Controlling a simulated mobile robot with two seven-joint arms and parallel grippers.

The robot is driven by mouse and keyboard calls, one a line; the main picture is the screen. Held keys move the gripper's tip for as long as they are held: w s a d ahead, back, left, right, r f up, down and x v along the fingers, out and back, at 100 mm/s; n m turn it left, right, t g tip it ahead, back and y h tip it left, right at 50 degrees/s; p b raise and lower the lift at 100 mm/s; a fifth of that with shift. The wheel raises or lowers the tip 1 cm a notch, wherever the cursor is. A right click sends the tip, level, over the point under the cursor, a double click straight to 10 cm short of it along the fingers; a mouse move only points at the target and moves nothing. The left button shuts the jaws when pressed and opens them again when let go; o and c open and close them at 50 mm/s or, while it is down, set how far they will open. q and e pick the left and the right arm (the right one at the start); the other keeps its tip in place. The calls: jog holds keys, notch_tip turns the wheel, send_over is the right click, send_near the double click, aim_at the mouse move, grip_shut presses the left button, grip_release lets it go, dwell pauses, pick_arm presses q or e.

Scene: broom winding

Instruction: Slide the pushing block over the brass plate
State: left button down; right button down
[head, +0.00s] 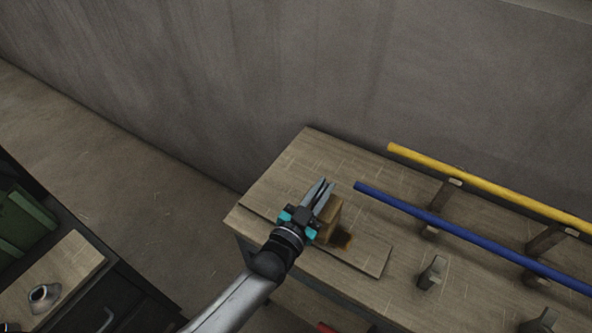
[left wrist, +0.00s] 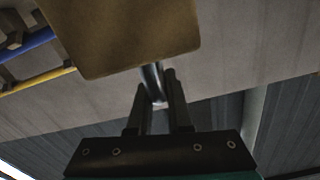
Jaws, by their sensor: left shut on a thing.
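The pushing block (head: 330,214) is a tan block standing on a thin wooden board on the workbench, in the head view. It also fills the top of the left wrist view (left wrist: 120,38). My left gripper (head: 321,192) is at the block's left side, shut on a thin metal rod (left wrist: 153,80) that seems to belong to the block. A small dark amber-brown patch (head: 341,241), perhaps the brass plate, lies on the board just below the block; the block may hide part of it. My right gripper is not in view.
A blue rod (head: 440,222) and a yellow rod (head: 480,183) rest on wooden supports to the right. A short upright post (head: 432,272) stands nearer the front. The workbench (head: 300,155) is bare behind the gripper. A dark cabinet with a metal vessel (head: 44,296) is at lower left.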

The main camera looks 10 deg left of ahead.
pick_arm(q)
jog(key=s+d, duration=0.2)
jog(key=d, duration=0.4)
jog(key=shift+s+d, duration=0.15)
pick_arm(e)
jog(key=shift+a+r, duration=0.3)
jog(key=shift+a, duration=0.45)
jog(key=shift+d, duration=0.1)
pick_arm(q)
jog(key=c, duration=0.8)
grip_release()
jog(key=shift+c, duration=0.2)
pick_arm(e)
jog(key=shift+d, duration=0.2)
pick_arm(q)
jog(key=shift+s, duration=0.1)
jog(key=p+v, duration=0.1)
jog(key=v, duration=1.4)
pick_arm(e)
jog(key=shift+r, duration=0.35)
